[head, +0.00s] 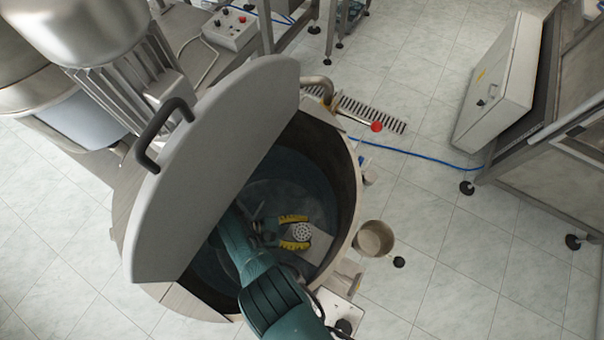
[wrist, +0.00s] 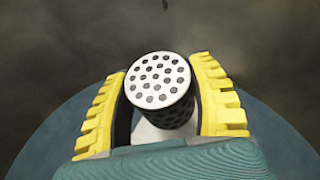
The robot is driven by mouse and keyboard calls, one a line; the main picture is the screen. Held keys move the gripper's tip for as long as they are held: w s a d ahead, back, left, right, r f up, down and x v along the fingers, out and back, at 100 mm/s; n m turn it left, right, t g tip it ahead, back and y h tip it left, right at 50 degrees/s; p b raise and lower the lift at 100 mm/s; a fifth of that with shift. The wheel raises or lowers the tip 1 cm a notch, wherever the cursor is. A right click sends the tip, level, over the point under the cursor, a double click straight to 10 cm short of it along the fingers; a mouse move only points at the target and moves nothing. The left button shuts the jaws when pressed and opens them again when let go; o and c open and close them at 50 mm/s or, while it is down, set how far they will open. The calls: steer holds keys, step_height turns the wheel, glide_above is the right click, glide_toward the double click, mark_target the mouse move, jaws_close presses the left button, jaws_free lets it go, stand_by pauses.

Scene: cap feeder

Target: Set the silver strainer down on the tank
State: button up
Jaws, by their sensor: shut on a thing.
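The silver strainer (head: 301,231) has a pale round face full of dark holes. My arm reaches in through this opening, and the strainer appears inside the rim outline, over the tank's interior. I cannot tell its height above the bottom.
A grey half-round lid (head: 225,150) with a dark handle (head: 160,130) stands raised on the tank's left. A red-knobbed lever (head: 376,126) sticks out at the upper right rim. A small metal cup (head: 373,239) is outside the right wall.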

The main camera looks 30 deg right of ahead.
mark_target(302, 235)
steer(key=shift+a+f+b, duration=0.1)
steer(key=shift+f+b, duration=2.4)
steer(key=shift+b, duration=0.1)
steer(key=shift+f, duration=0.2)
steer(key=o, duration=1.2)
steer(key=shift+r, duration=0.1)
steer(key=shift+o, duration=0.2)
steer(key=shift+w+a+r, duration=0.1)
steer(key=shift+r, duration=0.1)
steer(key=b+v, duration=0.2)
steer(key=v, duration=0.5)
steer(key=shift+w+a+b, duration=0.1)
steer(key=shift+b, duration=0.25)
